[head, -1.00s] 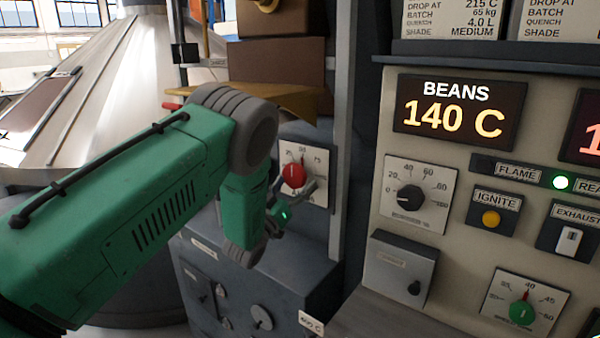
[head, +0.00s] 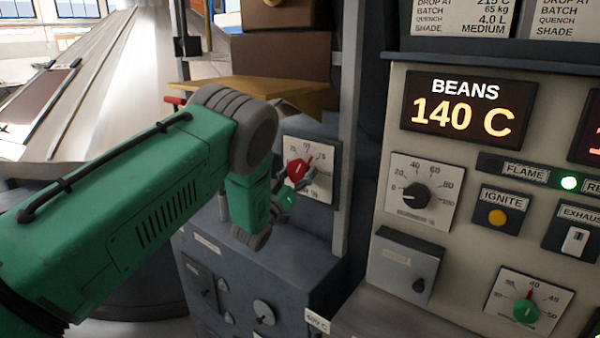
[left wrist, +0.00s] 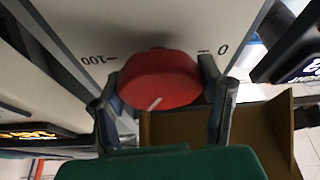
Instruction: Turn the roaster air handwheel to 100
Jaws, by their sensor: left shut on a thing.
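The roaster air handwheel is a red knob (head: 297,169) on a white dial plate (head: 318,157) left of the control panel. In the left wrist view the red knob (left wrist: 160,79) sits between the two fingers of my left gripper (left wrist: 163,100), which is shut on it. Its white pointer line points away from the 0 and 100 marks on the plate (left wrist: 150,30). In the head view my left gripper (head: 293,186) covers the lower part of the dial. My right gripper is not in view.
The panel at right holds a black-knob dial (head: 416,195), a BEANS display (head: 464,105) reading 140 C, an ignite button (head: 497,217) and a green-knob dial (head: 526,310). A grey post (head: 348,130) stands between the red dial and the panel.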

